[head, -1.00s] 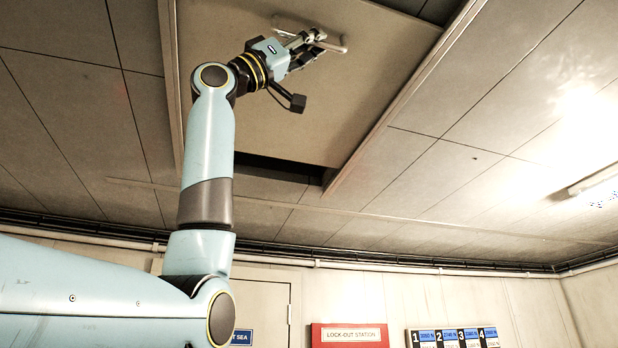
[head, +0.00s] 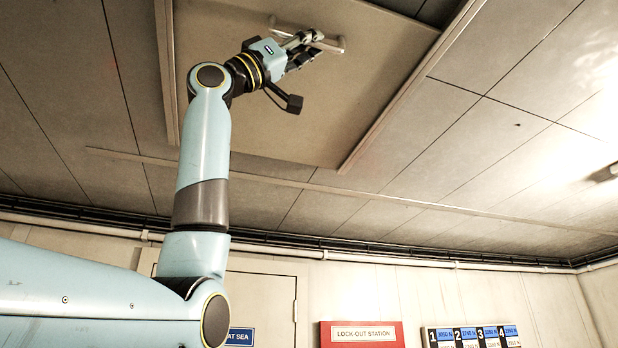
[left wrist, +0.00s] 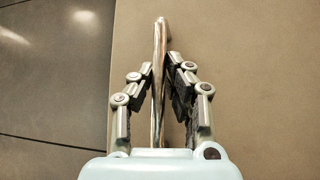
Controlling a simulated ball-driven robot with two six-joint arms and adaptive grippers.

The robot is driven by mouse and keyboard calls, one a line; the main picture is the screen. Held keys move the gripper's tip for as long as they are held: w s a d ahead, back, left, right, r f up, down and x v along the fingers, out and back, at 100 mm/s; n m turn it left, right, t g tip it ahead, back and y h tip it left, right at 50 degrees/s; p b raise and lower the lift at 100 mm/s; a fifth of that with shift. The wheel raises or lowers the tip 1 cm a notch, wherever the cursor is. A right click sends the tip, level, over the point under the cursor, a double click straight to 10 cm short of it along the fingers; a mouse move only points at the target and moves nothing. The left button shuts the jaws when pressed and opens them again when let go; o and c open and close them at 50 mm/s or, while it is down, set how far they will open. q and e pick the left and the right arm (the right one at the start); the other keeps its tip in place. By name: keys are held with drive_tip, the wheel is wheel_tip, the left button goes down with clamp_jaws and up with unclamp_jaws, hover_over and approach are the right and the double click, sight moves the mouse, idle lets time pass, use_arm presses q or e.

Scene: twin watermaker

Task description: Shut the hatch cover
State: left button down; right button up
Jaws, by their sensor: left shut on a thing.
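The hatch cover (head: 290,125) is a flat beige panel overhead in the ceiling, between two rails. In the head view no dark gap shows at its lower edge. A pale bar handle (head: 337,45) is fixed to the cover. My left gripper (head: 307,44) is shut on the handle. In the left wrist view the handle (left wrist: 159,60) runs between the fingers of the left gripper (left wrist: 158,85), with the cover (left wrist: 250,70) behind. The gripper hides part of the handle. My right gripper is not in view.
The right rail (head: 410,85) and left rail (head: 166,75) flank the cover. A dark opening (head: 435,10) shows beyond its far edge at the top. A red lock-out station (head: 361,335) and a number board (head: 472,337) are on the wall below.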

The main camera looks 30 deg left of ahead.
use_arm(q)
drive_tip(key=c, duration=1.7)
unclamp_jaws()
drive_tip(key=shift+w, duration=0.1)
drive_tip(key=o, duration=0.4)
drive_tip(key=shift+w+a, duration=0.1)
drive_tip(key=shift+a, duration=0.15)
drive_tip(key=shift+c, duration=0.2)
drive_tip(key=shift+d, duration=0.1)
drive_tip(key=v, duration=1.2)
